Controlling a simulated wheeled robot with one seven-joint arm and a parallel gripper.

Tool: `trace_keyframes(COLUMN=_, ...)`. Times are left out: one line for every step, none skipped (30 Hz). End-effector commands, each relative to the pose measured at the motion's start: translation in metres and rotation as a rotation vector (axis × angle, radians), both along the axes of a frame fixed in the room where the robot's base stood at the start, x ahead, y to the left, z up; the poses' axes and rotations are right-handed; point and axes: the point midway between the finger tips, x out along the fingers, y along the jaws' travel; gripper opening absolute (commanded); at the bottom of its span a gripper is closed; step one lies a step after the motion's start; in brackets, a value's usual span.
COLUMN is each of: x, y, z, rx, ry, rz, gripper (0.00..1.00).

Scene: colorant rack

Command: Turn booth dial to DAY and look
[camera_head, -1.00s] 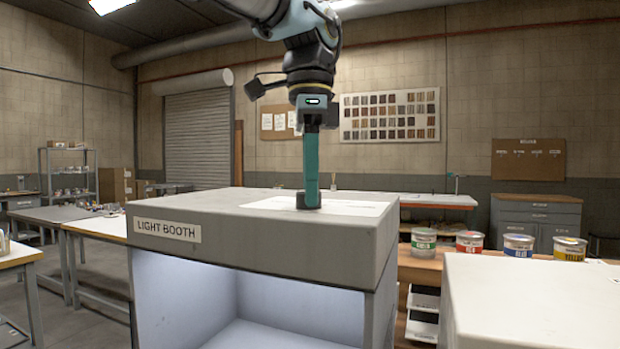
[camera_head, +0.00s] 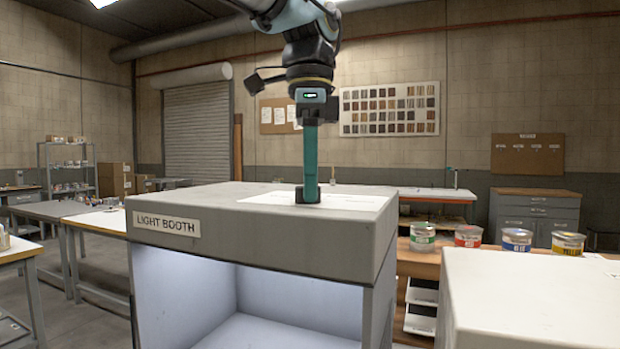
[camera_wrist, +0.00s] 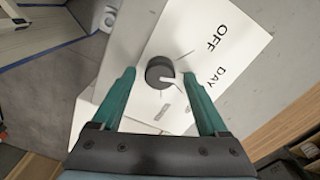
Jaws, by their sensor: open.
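The light booth (camera_head: 260,228) is a grey box with a lit, empty-looking interior and a "LIGHT BOOTH" label on its front. In the wrist view, the dark round dial (camera_wrist: 160,73) sits on a white plate (camera_wrist: 222,22) printed OFF and DAY. The dial's white pointer line points right, roughly toward the DAY side; its exact setting is hard to tell. My gripper (camera_wrist: 160,78) is open, with one teal finger on each side of the dial and visible gaps between. In the head view my gripper (camera_head: 310,178) points straight down onto the booth top.
A pale box-shaped surface (camera_head: 540,300) stands at the front right. Several paint cans, including a green-labelled one (camera_head: 422,237), stand on a wooden bench behind it. Worktables (camera_head: 62,213) are at the left. The booth top around the plate is clear.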

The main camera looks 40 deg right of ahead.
Motion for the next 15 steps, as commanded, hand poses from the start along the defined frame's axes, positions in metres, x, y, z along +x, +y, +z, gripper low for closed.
trace_keyframes(x=0.0, y=0.0, z=0.0, rx=0.0, ry=0.0, rz=0.0, gripper=0.77)
trace_keyframes(x=0.0, y=0.0, z=0.0, rx=0.001, ry=0.0, rz=0.0, gripper=0.77)
trace_keyframes(x=0.0, y=0.0, z=0.0, rx=0.001, ry=0.0, rz=0.001, gripper=0.77)
trace_keyframes(x=0.0, y=0.0, z=0.0, rx=0.001, ry=0.0, rz=0.001, gripper=0.77)
trace_keyframes(x=0.0, y=0.0, z=0.0, rx=0.001, ry=0.0, rz=0.001, gripper=0.77)
trace_keyframes(x=0.0, y=0.0, z=0.001, rx=0.0, ry=0.0, rz=0.0, gripper=0.77)
trace_keyframes(x=0.0, y=0.0, z=0.003, rx=0.0, ry=0.0, rz=0.0, gripper=0.77)
trace_keyframes(x=0.0, y=0.0, z=0.005, rx=0.0, ry=0.0, rz=0.0, gripper=0.77)
trace_keyframes(x=0.001, y=0.0, z=0.009, rx=0.0, ry=0.0, rz=0.0, gripper=0.77)
trace_keyframes(x=0.001, y=-0.001, z=0.013, rx=-0.001, ry=0.0, rz=0.0, gripper=0.77)
trace_keyframes(x=0.001, y=-0.001, z=0.018, rx=-0.001, ry=0.0, rz=0.0, gripper=0.77)
trace_keyframes(x=0.001, y=-0.001, z=0.025, rx=-0.003, ry=-0.001, rz=0.001, gripper=0.77)
trace_keyframes(x=0.001, y=-0.001, z=0.031, rx=-0.003, ry=-0.001, rz=0.001, gripper=0.77)
trace_keyframes(x=0.001, y=-0.001, z=0.038, rx=-0.003, ry=-0.001, rz=0.0, gripper=0.77)
trace_keyframes(x=0.002, y=-0.002, z=0.046, rx=-0.003, ry=-0.001, rz=0.0, gripper=0.77)
